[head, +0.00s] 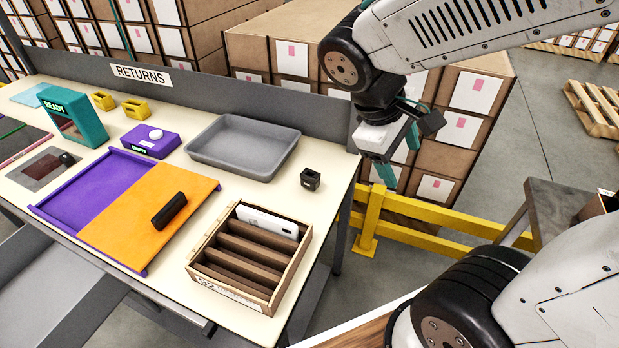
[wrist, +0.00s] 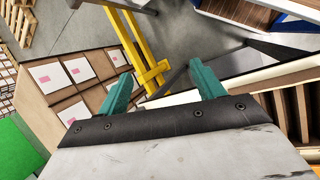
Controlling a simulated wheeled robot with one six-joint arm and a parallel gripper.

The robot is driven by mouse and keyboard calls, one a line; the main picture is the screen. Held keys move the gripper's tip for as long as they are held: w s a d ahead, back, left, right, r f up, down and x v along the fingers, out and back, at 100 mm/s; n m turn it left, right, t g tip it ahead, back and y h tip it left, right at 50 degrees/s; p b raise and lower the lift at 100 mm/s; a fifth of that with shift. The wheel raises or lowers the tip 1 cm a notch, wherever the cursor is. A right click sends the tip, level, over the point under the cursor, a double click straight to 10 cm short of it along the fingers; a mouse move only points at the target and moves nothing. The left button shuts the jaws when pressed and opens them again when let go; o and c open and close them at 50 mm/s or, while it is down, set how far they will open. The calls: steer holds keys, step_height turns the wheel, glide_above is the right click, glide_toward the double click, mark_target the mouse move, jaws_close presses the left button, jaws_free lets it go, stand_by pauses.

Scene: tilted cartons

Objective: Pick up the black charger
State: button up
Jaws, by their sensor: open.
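A small black block (head: 311,179), which looks like the charger, sits on the cream table near its right end, between the grey tray and the wooden divided box. My gripper (head: 398,158) is in the air to the right of the table, apart from the block. Its teal fingers are spread, and nothing is between them in the wrist view (wrist: 160,72). The block cannot be made out in the wrist view. A longer black object (head: 169,211) lies on the orange panel.
The grey tray (head: 218,168) is empty. The wooden box (head: 210,268) holds a white item (head: 267,221) in its back slot. A grey back wall (head: 240,104) edges the table. A yellow rail (head: 425,235) and stacked cartons (head: 473,93) stand off the table's right end.

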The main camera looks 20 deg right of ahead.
steer(key=w+f+n+t+h, duration=0.1)
steer(key=w+f+n+h, duration=0.3)
steer(key=w+n, duration=0.25)
steer(key=n+t+h, duration=0.1)
steer(key=n+t, duration=0.7)
steer(key=n, duration=0.5)
glide_toward(312, 173)
steer(key=x, duration=0.4)
steer(key=shift+w+d, duration=0.3)
steer(key=shift+w+d+f+h, duration=0.15)
steer(key=shift+w+h, duration=0.05)
steer(key=shift+h, duration=0.1)
steer(key=x, duration=0.7)
steer(key=shift+f, duration=0.25)
steer(key=c, duration=1.1)
